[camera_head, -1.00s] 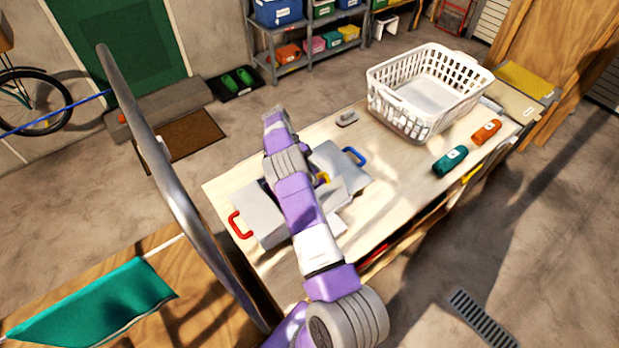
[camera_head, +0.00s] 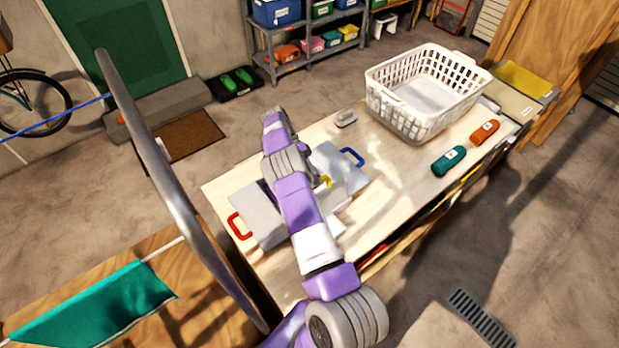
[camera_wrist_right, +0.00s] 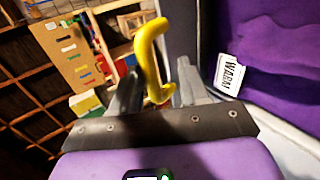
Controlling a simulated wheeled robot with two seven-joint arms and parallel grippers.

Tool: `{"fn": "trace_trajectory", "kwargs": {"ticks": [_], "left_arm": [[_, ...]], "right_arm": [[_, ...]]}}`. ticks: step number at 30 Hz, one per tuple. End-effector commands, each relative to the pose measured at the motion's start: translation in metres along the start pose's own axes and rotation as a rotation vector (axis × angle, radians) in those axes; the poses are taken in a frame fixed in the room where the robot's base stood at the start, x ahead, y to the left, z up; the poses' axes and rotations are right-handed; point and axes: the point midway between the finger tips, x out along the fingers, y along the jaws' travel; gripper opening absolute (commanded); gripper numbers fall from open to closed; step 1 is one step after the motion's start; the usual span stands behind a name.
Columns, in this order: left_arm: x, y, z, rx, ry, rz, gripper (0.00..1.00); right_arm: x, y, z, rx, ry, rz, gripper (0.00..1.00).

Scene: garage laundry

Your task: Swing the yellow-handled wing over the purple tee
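The folding board lies on the pale table, with grey panels (camera_head: 262,218), a red handle (camera_head: 240,226) at the left and a blue handle (camera_head: 352,156) at the far side. The yellow handle (camera_head: 325,182) shows just right of my right arm. My right gripper (camera_wrist_right: 158,88) is around the yellow handle (camera_wrist_right: 150,52) in the right wrist view, its fingers close on both sides. The purple tee (camera_wrist_right: 275,50) fills the right of that view, with a white tag reading WARM; my arm hides most of it in the head view. My left gripper is out of view.
A white laundry basket (camera_head: 418,108) stands at the table's far end. A teal roll (camera_head: 449,161), an orange roll (camera_head: 485,132) and a small grey object (camera_head: 346,118) lie near it. A curved metal bar (camera_head: 165,170) rises at the left. The table's right front is clear.

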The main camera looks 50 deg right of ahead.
Motion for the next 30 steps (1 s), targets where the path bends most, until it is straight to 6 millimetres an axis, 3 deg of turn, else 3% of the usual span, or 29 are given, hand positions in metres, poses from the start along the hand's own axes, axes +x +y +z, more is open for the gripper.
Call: {"fn": "trace_trajectory", "kwargs": {"ticks": [18,30], "left_arm": [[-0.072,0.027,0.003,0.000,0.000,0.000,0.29],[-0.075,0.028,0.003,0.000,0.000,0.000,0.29]], "right_arm": [[-0.045,0.071,0.000,0.000,-0.002,0.000,0.44],[-0.047,0.074,0.000,0.000,-0.002,0.001,0.44]]}}
